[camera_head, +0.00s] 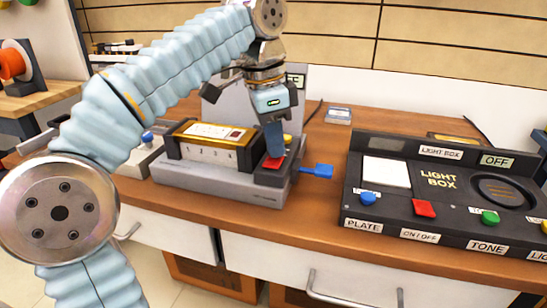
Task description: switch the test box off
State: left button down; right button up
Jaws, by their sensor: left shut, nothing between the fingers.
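A grey bench device (215,186), which I take for the test box, stands on the wooden counter at centre, with a yellow-edged block on top. A red button (266,165) sits on its dark right end. A blue lever (318,171) sticks out at its right side. My left gripper (274,152) is shut and empty, pointing down with its tips at the red button. I cannot tell whether they touch or press it. My gripper and arm hide most of the upright back panel (231,105); only the end of its small display (296,80) shows. My right gripper is not in view.
A black light box (440,190) with blue, red and green buttons stands to the right; its display (497,160) reads OFF. A small pale box (338,116) lies behind. A white unit with a blue knob (147,137) is at left. Drawers line the counter front.

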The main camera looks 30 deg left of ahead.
pick_arm(q)
notch_tip(320, 180, up, 4)
jog(key=p, duration=0.4)
jog(key=shift+r, duration=1.35)
